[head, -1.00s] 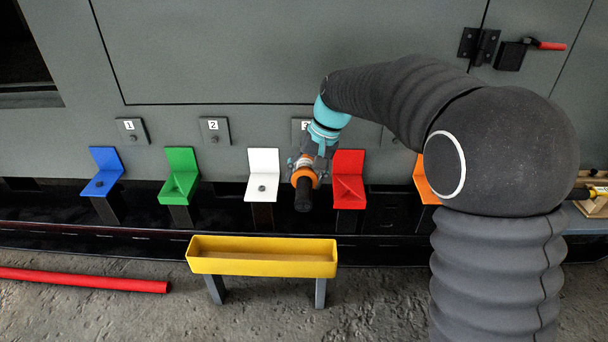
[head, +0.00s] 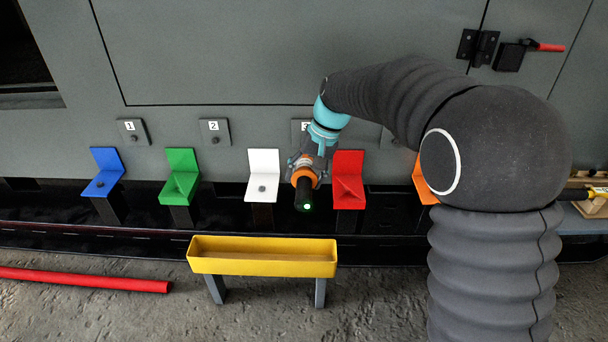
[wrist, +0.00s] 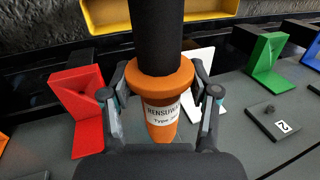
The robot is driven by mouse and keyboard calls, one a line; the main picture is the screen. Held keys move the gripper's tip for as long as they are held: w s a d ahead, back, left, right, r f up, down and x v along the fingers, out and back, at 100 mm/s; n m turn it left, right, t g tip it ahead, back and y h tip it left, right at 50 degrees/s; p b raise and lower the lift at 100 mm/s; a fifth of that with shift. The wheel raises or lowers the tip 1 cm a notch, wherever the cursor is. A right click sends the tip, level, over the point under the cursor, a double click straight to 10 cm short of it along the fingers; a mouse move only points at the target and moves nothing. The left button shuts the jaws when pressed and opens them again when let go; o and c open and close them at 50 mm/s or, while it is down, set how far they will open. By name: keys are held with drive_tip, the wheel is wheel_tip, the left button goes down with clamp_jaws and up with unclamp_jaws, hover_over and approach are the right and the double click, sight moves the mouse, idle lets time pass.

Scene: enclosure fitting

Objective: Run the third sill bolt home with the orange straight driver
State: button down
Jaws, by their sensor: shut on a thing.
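My gripper (head: 305,165) is shut on the orange straight driver (head: 303,178), in front of the grey panel at plate 3. In the wrist view the driver (wrist: 163,115) has an orange body with a printed label, an orange collar and a thick black end. My gripper's two fingers (wrist: 166,92) stand on either side of it. A green light shows on the black end in the head view. The plate marked 3 (head: 297,126) is mostly behind my gripper, so the third bolt and the driver's tip are hidden. Plates 1 (head: 132,126) and 2 (head: 213,127) each show a dark bolt.
Blue (head: 104,180), green (head: 180,184), white (head: 262,184), red (head: 348,186) and orange (head: 422,184) brackets line the sill. White and red flank the driver closely. A yellow trough (head: 262,264) stands in front. A red bar (head: 85,280) lies on the floor.

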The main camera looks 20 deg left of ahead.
sight(306, 188)
drive_tip(key=shift+r, duration=0.1)
drive_tip(key=shift+s+d+b, duration=0.25)
drive_tip(key=shift+s+b, duration=0.1)
drive_tip(key=shift+s, duration=0.6)
drive_tip(key=shift+s+d+b, duration=0.2)
drive_tip(key=shift+s+b, duration=0.2)
drive_tip(key=shift+s, duration=0.55)
drive_tip(key=shift+s+d+b, duration=0.25)
drive_tip(key=shift+s+b, duration=0.1)
drive_tip(key=shift+s, duration=0.6)
